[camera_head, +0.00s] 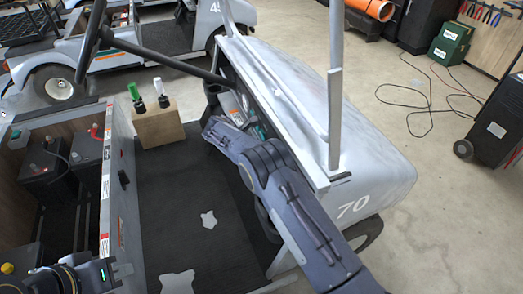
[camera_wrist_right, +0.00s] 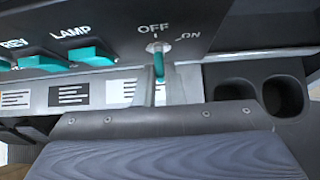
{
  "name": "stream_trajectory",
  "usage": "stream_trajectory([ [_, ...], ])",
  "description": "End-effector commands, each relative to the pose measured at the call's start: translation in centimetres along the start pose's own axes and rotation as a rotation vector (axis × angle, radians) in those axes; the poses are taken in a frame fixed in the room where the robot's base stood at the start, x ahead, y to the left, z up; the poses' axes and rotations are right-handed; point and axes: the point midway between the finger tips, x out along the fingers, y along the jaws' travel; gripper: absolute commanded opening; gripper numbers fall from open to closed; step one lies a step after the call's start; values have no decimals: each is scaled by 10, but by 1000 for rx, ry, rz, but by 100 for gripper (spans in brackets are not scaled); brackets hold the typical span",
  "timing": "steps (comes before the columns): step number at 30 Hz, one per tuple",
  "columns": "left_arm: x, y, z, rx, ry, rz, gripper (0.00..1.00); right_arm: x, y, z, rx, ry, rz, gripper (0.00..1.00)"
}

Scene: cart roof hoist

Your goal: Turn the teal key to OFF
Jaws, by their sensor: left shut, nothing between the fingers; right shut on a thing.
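The teal key (camera_wrist_right: 159,66) sits in a round switch (camera_wrist_right: 158,47) on the dark dash panel in the right wrist view. Its grip runs nearly upright in the picture, roughly in line with the OFF label (camera_wrist_right: 153,29) above. The ON label (camera_wrist_right: 190,36) is up to the right. My right gripper (camera_wrist_right: 163,88) is shut on the key, its pale fingers on either side of the lower part. In the head view my right arm reaches the cart's dash, and its fingertips are hard to make out. My left gripper (camera_head: 112,268) is low at left, shut and empty, away from the key.
Teal switches (camera_wrist_right: 91,55) marked LAMP and REV are left of the key. Two dark cup recesses (camera_wrist_right: 283,95) lie to the right. In the head view, the steering wheel (camera_head: 92,40) and a roof post (camera_head: 335,90) stand near my right arm. The floor mat (camera_head: 190,215) is mostly clear.

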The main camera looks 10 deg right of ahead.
Motion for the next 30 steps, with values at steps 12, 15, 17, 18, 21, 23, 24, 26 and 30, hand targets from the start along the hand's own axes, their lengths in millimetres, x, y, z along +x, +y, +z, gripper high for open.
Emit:
stream_trajectory([
  [12, 2, -1, 1, 0, 0, 0, 0, 0, 0, 0, -42, -2, -42, 0],
  [15, 2, -1, 1, 0, 0, 0, 0, 0, 0, 0, -42, -2, -42, 0],
  [17, 2, -1, 1, 0, 0, 0, 0, 0, 0, 0, -42, -2, -42, 0],
  [18, 2, -1, 1, 0, 0, 0, 0, 0, 0, 0, -42, -2, -42, 0],
  [21, 2, -1, 1, 0, 0, 0, 0, 0, 0, 0, -42, -2, -41, 16],
  [23, 2, -1, 1, 0, 0, 0, 0, 0, 1, 0, -42, -2, -41, 23],
  [24, 2, -1, 1, 0, 0, 0, 0, 0, 1, 0, -42, -2, -41, 29],
  [26, 2, -1, 1, 0, 0, 0, 0, 0, 1, 0, -41, -2, -40, 31],
  [30, 2, -1, 1, 0, 0, 0, 0, 0, 1, 0, -40, -2, -40, 31],
])
